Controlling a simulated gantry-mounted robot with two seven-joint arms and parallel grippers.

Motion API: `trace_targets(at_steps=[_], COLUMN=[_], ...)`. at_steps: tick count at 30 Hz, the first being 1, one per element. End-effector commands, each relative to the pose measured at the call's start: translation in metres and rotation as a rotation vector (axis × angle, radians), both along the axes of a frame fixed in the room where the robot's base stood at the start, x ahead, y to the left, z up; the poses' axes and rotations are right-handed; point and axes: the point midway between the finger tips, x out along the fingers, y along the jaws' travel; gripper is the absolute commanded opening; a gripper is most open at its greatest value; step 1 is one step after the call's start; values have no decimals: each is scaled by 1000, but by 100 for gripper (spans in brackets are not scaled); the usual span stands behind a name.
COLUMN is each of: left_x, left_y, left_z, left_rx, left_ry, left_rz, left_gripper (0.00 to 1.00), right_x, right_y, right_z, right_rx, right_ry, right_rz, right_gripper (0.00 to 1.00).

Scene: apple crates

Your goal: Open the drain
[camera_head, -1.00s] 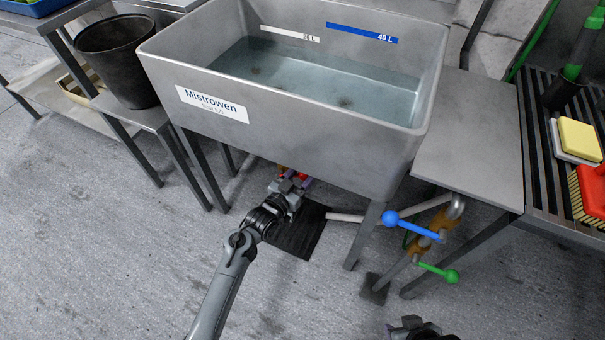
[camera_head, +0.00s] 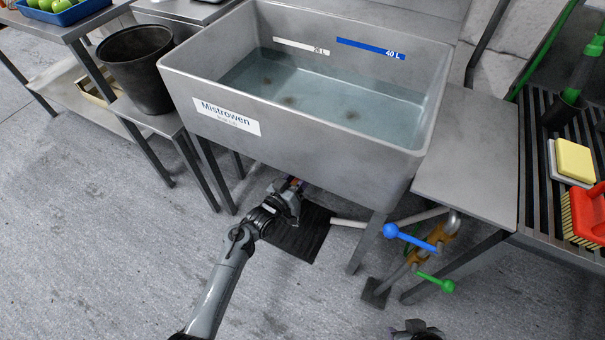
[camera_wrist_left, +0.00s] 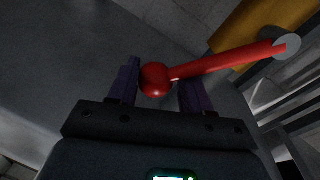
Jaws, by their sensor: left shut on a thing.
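In the left wrist view a red lever with a ball end (camera_wrist_left: 228,61) runs up and right to a grey pivot by a yellow-brown pipe body (camera_wrist_left: 248,30). My left gripper's purple fingers (camera_wrist_left: 160,88) are either side of the red ball, shut on it. In the head view the lever is mostly hidden by the gripper. My right gripper (camera_head: 417,328) is only partly in view at the bottom edge; its jaws are unclear.
A blue-handled lever (camera_head: 410,237) and a green-handled lever (camera_head: 436,283) sit on pipes right of the sink's front leg. A black floor mat or grate (camera_head: 298,238) lies below. A black bucket (camera_head: 140,70) stands left. The front floor is clear.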

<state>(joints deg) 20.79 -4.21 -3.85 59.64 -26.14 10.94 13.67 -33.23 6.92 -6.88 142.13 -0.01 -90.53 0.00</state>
Motion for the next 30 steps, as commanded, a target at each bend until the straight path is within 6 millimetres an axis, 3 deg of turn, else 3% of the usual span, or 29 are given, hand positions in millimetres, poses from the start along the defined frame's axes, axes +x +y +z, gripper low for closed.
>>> trace_targets(at_steps=[2, 3, 7, 21, 30], left_x=[-2, -2, -2, -1, -7], left_y=[0, 0, 0, -1, -15], left_z=[-9, -9, -8, -4, -23], left_rx=[3, 3, 4, 13, 187], left_ry=[17, 17, 14, 1, -71], left_rz=[1, 1, 0, 0, -1], left_gripper=[0, 54, 72, 72, 72], right_x=[0, 0, 0, 0, 0], right_y=[0, 1, 1, 1, -1], right_z=[-1, -1, -1, -3, -31], right_rx=[2, 3, 5, 3, -5], right_ry=[0, 0, 1, 0, 0], right_rz=[-1, -2, -4, -2, 4], right_gripper=[43, 43, 43, 43, 43])
